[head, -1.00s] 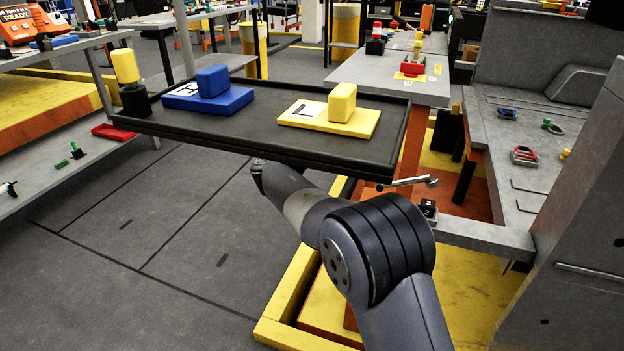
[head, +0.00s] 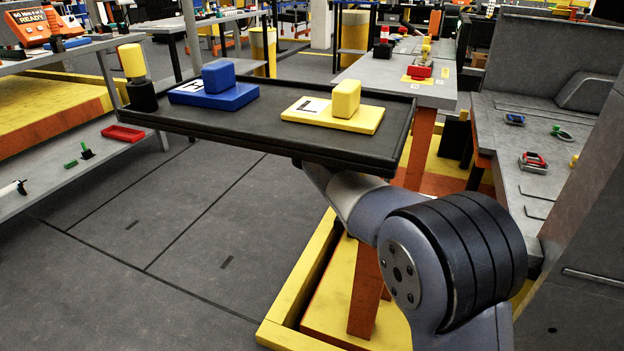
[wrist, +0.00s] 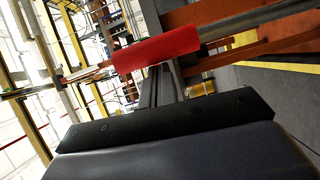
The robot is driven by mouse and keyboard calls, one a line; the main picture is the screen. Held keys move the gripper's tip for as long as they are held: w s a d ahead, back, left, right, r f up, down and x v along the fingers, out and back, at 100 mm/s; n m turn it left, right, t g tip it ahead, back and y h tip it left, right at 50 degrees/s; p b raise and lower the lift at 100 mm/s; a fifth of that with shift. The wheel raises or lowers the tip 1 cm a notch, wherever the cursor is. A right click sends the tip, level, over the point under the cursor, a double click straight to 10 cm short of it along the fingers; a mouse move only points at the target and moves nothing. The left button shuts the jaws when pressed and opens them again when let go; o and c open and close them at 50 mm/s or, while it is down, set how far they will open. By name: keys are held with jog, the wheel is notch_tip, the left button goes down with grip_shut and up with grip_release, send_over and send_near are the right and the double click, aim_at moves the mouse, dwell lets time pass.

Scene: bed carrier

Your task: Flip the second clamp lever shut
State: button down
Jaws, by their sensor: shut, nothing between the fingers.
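A red bar-shaped handle (wrist: 155,48), which looks like a clamp lever, lies across the upper middle of the wrist view. It is slightly tilted, rising to the right. My gripper (wrist: 166,84) is shut and empty, its narrow dark fingers pointing toward the red handle. I cannot tell whether they touch it. In the head view my arm reaches in under the black tray, which hides my gripper and the red handle. I cannot tell from these views which clamp this is.
The black tray (head: 250,137) carries a blue block piece (head: 215,88), a yellow block piece (head: 338,108) and a yellow-topped post (head: 133,62). A grey bench (head: 560,185) with small clamps stands at right. A shelf rack (head: 75,155) stands at left; the floor between is clear.

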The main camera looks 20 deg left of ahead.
jog(key=shift+d, duration=0.25)
jog(key=p+v, duration=0.2)
jog(key=v, duration=0.9)
jog(key=shift+a, duration=0.15)
jog(key=shift+w, duration=0.1)
jog(key=b+x, duration=0.1)
jog(key=x, duration=0.9)
jog(key=shift+b, duration=0.4)
